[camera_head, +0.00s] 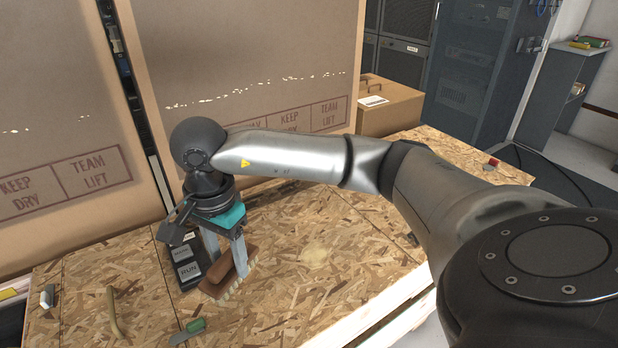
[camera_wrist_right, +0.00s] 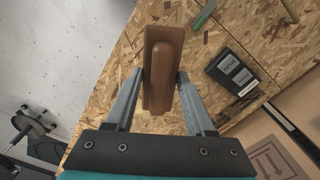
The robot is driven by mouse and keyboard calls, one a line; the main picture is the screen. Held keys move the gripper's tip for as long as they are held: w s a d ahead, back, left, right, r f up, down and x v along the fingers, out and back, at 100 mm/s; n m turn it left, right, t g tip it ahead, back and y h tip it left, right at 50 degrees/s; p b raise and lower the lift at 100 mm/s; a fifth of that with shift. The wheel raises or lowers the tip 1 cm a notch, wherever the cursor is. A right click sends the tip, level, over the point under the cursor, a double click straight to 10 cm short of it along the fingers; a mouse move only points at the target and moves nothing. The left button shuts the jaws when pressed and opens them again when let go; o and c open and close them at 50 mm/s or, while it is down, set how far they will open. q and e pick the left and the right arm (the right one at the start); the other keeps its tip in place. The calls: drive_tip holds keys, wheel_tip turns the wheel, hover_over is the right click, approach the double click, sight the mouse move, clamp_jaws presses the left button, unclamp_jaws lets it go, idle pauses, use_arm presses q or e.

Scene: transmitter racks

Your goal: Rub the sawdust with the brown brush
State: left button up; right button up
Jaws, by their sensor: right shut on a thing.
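The brown brush (camera_head: 233,281) has a wooden back and pale bristles that face down at the board. My right gripper (camera_head: 226,262) is shut on its handle; in the right wrist view the brush (camera_wrist_right: 161,72) sits between the two fingers (camera_wrist_right: 160,98). The brush is at or just above the chipboard top; I cannot tell if the bristles touch. A pale round patch that looks like the sawdust (camera_head: 315,256) lies on the board to the right of the brush, apart from it. My left gripper is not in view.
A black labelled box (camera_head: 187,265) stands just left of the brush. A green-handled tool (camera_head: 188,331) and a curved tan piece (camera_head: 112,314) lie near the front. Large cardboard boxes (camera_head: 245,60) stand behind. The chipboard (camera_head: 330,215) around the pale patch is clear.

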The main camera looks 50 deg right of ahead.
drive_tip(key=d+m, duration=0.1)
drive_tip(key=m, duration=0.1)
drive_tip(key=w+d+f+m, duration=0.1)
drive_tip(key=m, duration=0.2)
drive_tip(key=d+f+m, duration=0.1)
drive_tip(key=d+m, duration=0.1)
drive_tip(key=m, duration=0.1)
drive_tip(key=shift+w+f, duration=0.15)
drive_tip(key=shift+w, duration=0.2)
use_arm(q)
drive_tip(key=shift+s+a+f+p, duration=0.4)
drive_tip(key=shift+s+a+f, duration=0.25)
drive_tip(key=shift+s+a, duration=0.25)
use_arm(e)
drive_tip(key=d+f+m, duration=0.4)
drive_tip(key=d+m, duration=0.4)
drive_tip(key=m, duration=0.4)
drive_tip(key=d+f+m, duration=0.3)
drive_tip(key=d+m, duration=0.5)
drive_tip(key=m, duration=0.4)
drive_tip(key=shift+s+d+f, duration=0.15)
drive_tip(key=shift+d+f, duration=0.05)
drive_tip(key=shift+f, duration=0.15)
